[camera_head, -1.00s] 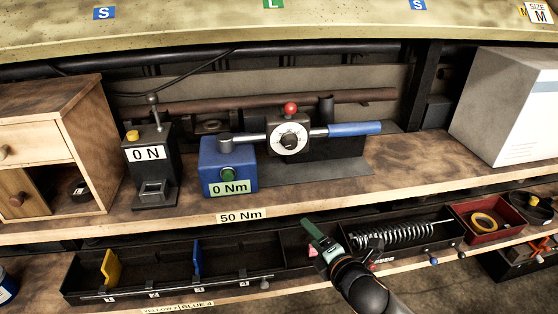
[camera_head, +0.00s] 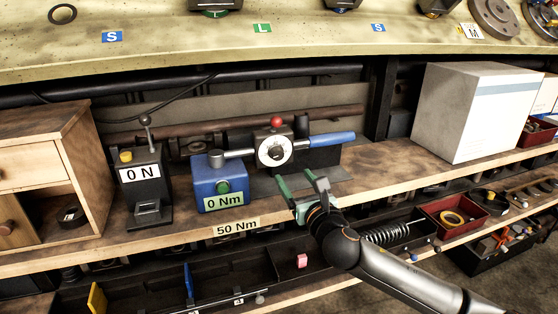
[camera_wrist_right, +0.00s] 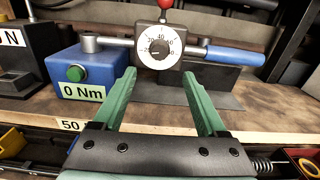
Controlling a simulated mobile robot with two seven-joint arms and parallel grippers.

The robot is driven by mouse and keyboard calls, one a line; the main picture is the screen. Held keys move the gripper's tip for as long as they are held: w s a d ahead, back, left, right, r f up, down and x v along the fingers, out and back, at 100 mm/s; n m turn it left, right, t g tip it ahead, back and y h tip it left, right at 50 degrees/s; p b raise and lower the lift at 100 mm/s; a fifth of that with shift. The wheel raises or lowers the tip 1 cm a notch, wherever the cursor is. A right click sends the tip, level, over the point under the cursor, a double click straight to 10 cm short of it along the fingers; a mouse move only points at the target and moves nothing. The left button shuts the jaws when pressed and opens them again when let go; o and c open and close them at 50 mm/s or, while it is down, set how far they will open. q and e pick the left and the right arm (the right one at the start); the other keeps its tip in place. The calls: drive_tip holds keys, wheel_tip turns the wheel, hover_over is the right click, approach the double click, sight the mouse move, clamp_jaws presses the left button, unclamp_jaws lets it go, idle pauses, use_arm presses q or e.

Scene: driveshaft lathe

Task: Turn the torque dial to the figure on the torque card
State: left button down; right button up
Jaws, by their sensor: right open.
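The torque dial (camera_head: 273,151) is a white round face on a dark block of the torque wrench, with a red ball knob (camera_head: 277,122) above it and a blue handle (camera_head: 332,139) to its right. In the right wrist view the dial (camera_wrist_right: 159,47) shows small figures around its rim. The torque card (camera_head: 236,228) on the shelf edge reads 50 Nm. The blue tester box (camera_head: 218,184) reads 0 Nm. My right gripper (camera_head: 303,181) is open and empty, in front of and below the dial; its green fingers (camera_wrist_right: 165,85) show in the wrist view. My left gripper is not in view.
A black press-like device (camera_head: 143,185) reading 0 N stands left of the blue box. A wooden cabinet (camera_head: 82,150) is at the left and a large white box (camera_head: 455,110) at the right. Below are a dark tray (camera_head: 150,284) and a red bin (camera_head: 455,213).

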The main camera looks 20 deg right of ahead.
sight(278, 156)
drive_tip(key=w, duration=1)
drive_tip(key=shift+w+a+b, duration=0.25)
drive_tip(key=shift+w+b, duration=0.05)
drive_tip(key=shift+w, duration=0.1)
clamp_jaws()
